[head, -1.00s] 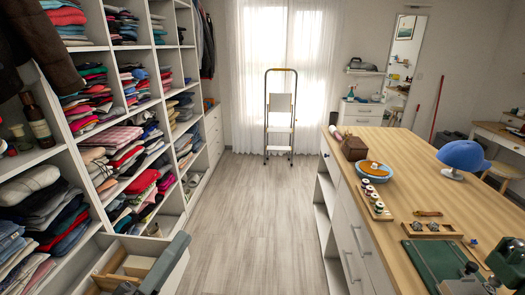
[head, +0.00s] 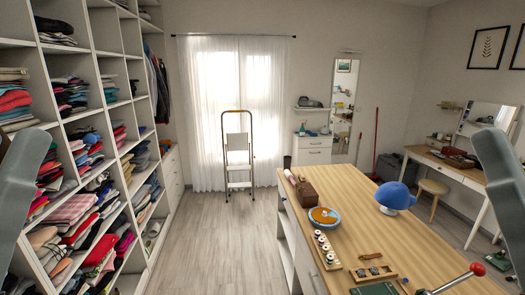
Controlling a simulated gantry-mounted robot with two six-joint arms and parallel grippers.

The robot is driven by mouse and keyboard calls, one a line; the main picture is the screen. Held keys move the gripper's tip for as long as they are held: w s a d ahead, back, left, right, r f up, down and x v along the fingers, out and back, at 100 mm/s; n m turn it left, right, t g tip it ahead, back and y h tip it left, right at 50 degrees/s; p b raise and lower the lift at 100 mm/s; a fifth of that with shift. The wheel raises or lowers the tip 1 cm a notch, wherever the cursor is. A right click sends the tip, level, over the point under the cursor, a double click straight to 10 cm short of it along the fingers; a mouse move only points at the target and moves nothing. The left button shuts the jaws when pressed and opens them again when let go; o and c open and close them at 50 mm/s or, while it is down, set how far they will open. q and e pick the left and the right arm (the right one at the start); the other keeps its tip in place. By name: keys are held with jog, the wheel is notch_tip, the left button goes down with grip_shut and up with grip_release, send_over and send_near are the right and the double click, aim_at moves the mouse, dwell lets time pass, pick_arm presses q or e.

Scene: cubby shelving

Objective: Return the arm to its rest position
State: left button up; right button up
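A grey link of my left arm (head: 22,180) rises along the left edge in the head view. A matching grey link of my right arm (head: 503,175) stands at the right edge. Neither gripper's fingers show, so whether they are open or hold anything is hidden. Both links stand in front of the room, one before the shelving and one before the counter side.
Cubby shelving (head: 98,52) with folded clothes fills the left. A wooden counter (head: 355,212) at right carries a blue cap (head: 395,196), a bowl (head: 324,216), thread spools (head: 326,250) and a red-knobbed lever (head: 477,269). A stepladder (head: 238,155) stands before the window. The middle floor is clear.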

notch_tip(320, 180, up, 22)
jog(key=p, duration=1.7)
jog(key=shift+f+p, duration=0.2)
jog(key=shift+p, duration=0.2)
jog(key=shift+f, duration=0.1)
notch_tip(320, 180, down, 61)
jog(key=b, duration=6)
jog(key=shift+r+b, duration=0.2)
jog(key=shift+b, duration=0.2)
